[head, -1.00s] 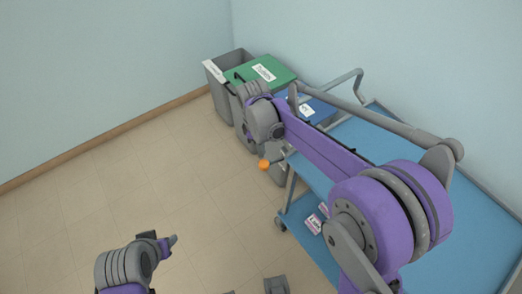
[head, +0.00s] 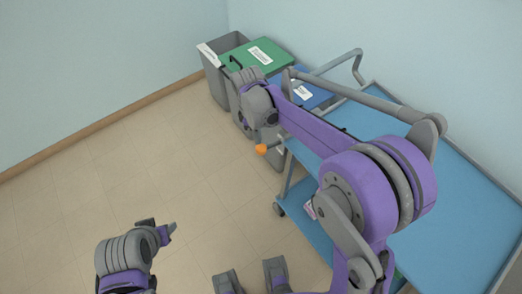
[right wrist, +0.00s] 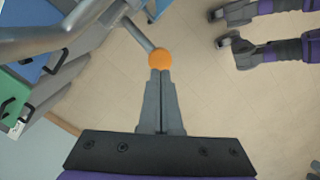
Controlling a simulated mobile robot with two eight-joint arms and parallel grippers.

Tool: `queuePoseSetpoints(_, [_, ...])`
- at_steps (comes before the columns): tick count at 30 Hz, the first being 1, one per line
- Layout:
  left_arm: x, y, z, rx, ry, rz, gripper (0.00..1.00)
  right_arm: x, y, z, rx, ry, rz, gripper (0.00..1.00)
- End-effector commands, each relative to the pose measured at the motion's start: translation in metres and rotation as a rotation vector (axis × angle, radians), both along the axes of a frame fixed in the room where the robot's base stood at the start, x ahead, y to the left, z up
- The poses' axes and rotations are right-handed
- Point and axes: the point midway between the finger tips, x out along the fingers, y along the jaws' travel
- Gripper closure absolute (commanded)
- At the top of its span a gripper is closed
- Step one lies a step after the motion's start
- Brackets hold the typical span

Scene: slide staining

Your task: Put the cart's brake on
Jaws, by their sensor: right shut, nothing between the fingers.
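The blue cart (head: 455,190) stands at the right in the head view, along the wall. The brake lever (right wrist: 139,34) is a grey rod with an orange knob (right wrist: 161,59) at its end, and the knob also shows in the head view (head: 262,150) beside the cart's near end. My right gripper (right wrist: 160,76) is shut and empty, its fingertips right at the knob; I cannot tell whether they touch it. In the head view my wrist hides its fingers. My left gripper (head: 168,233) is low at the left, away from the cart; its finger gap is unclear.
A grey bin (head: 211,75), a green-lidded bin (head: 268,58) and a blue-lidded bin (head: 311,94) stand by the wall beyond the cart. The cart's grey push handle (head: 338,62) rises at that end. The tiled floor (head: 120,170) to the left is clear.

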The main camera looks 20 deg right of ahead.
Motion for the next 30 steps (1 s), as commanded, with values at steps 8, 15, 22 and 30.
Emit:
queuePoseSetpoints(8, [-0.003, 0.0, -0.025, 0.0, 0.008, 0.0, 0.5, -0.002, -0.003, -0.035, -0.001, 0.0, 0.0, 1.0])
queuePoseSetpoints(15, [-0.004, 0.0, -0.026, 0.0, 0.009, 0.0, 0.5, -0.002, -0.004, -0.038, -0.001, 0.0, -0.001, 1.0])
queuePoseSetpoints(22, [-0.004, 0.0, -0.027, 0.0, 0.009, 0.0, 0.5, -0.002, -0.004, -0.04, -0.001, 0.0, -0.001, 1.0])
queuePoseSetpoints(30, [-0.005, 0.0, -0.047, 0.0, 0.015, 0.0, 0.5, -0.002, -0.004, -0.067, -0.001, 0.0, -0.001, 1.0])
